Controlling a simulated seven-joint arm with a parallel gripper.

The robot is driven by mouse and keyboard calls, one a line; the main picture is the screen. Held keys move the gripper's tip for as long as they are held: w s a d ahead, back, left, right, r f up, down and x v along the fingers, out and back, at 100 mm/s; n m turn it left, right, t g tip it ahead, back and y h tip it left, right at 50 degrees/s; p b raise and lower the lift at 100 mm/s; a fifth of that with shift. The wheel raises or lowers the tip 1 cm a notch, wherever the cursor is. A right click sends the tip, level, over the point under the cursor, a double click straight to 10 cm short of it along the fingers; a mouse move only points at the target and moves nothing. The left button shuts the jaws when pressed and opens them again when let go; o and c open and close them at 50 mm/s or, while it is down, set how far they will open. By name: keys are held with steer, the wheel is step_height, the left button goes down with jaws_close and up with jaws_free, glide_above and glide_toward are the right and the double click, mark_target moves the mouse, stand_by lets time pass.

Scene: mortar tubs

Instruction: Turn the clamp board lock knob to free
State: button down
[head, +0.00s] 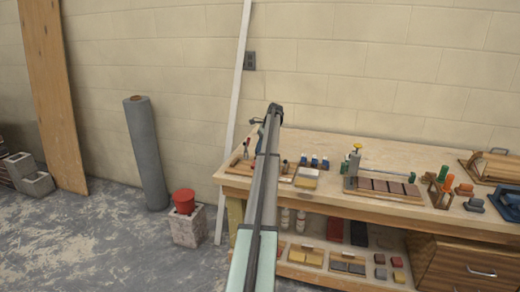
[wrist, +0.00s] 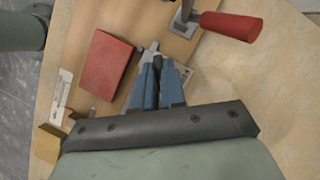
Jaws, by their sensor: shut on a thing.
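The clamp board (wrist: 180,45) is a wooden board on the bench, seen close in the wrist view. It bears a red block (wrist: 108,62) and a metal clamp with a red handle (wrist: 232,26). My gripper (wrist: 153,52), with blue fingers, points down at the board between the block and the red handle. Its fingers are close together, shut on the small lock knob, which they mostly hide. In the head view the board (head: 283,169) lies at the bench's left end, partly behind my arm.
In the wrist view a yellow piece (wrist: 47,143) and a white marked strip (wrist: 60,97) lie left of the board. In the head view the bench (head: 330,145) holds a tile board (head: 385,188) and several small items further right.

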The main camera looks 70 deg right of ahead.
steer(key=n+g+y, duration=0.1)
steer(key=n, duration=0.3)
steer(key=shift+w+d, duration=0.1)
steer(key=shift+d, duration=0.05)
steer(key=shift+w+n+g, duration=0.1)
steer(key=shift+n+g, duration=0.6)
steer(key=shift+n, duration=1)
steer(key=c, duration=1.2)
jaws_free()
